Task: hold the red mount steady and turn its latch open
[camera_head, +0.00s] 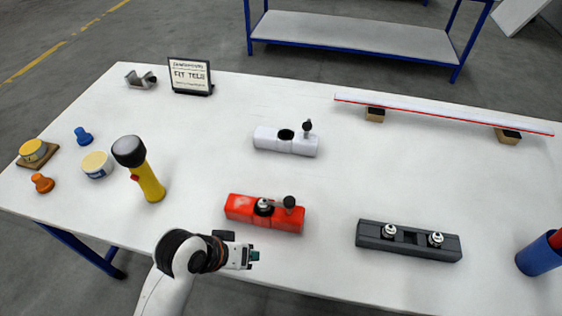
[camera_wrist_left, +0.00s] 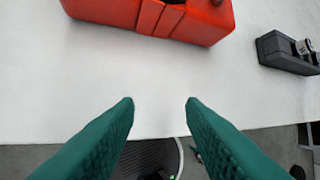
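The red mount (camera_head: 247,216) lies near the front middle of the white table, with a dark round socket and a latch (camera_head: 288,203) with a dark knob on its right half. My left gripper (camera_head: 255,256) is in front of the mount, near the table's front edge, apart from it. In the left wrist view the left gripper's two green fingertips (camera_wrist_left: 160,101) are wide apart with nothing between them. The red mount (camera_wrist_left: 150,17) shows beyond them at the top, cut off by the frame edge, so its latch is mostly out of that view. My right gripper is not in view.
A dark grey block (camera_head: 385,242) with two metal fittings lies to the right. A white mount (camera_head: 270,140) is behind the red one. A yellow flashlight (camera_head: 149,182) stands to the left. A blue cylinder (camera_head: 536,254) is at far right. Bare table surrounds the red mount.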

